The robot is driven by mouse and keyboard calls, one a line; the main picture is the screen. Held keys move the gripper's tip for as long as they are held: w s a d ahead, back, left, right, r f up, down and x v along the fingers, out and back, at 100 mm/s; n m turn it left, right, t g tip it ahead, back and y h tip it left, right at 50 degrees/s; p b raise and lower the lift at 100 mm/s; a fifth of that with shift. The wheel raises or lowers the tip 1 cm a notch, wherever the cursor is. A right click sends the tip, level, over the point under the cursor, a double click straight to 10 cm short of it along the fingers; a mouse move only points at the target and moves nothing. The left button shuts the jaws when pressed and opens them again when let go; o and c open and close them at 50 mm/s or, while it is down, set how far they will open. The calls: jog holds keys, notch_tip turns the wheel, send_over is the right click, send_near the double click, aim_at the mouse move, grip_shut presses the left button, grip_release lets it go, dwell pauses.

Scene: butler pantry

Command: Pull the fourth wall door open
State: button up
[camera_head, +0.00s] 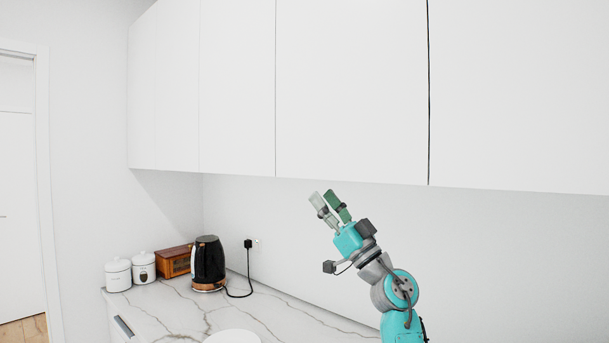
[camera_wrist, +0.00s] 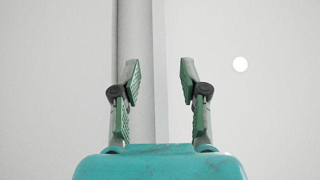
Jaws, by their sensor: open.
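White handleless wall doors hang in a row in the head view. Counted from the left, the fourth wall door (camera_head: 350,90) is the wide panel left of the dark vertical gap. It looks closed, flush with the doors beside it. My gripper (camera_head: 322,195) is open and empty, pointing up and left, with its fingertips just under that door's lower edge in the picture; I cannot tell if they touch. In the wrist view my gripper (camera_wrist: 159,82) has its green-padded fingers apart, with a vertical grey band and a pale edge strip (camera_wrist: 161,60) behind and between them.
Below, the marble counter (camera_head: 165,312) holds a black kettle (camera_head: 209,260), a wooden box (camera_head: 174,262), two white canisters (camera_head: 118,274) and a white round thing (camera_head: 232,337). A wider door (camera_head: 520,90) hangs to the right. The wall under the doors is bare around my gripper.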

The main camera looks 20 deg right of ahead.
aim_at(305, 173)
jog(key=x, duration=0.8)
jog(key=shift+w+a+r, duration=0.1)
jog(key=shift+w+r, duration=0.05)
jog(key=shift+r, duration=0.05)
grip_shut()
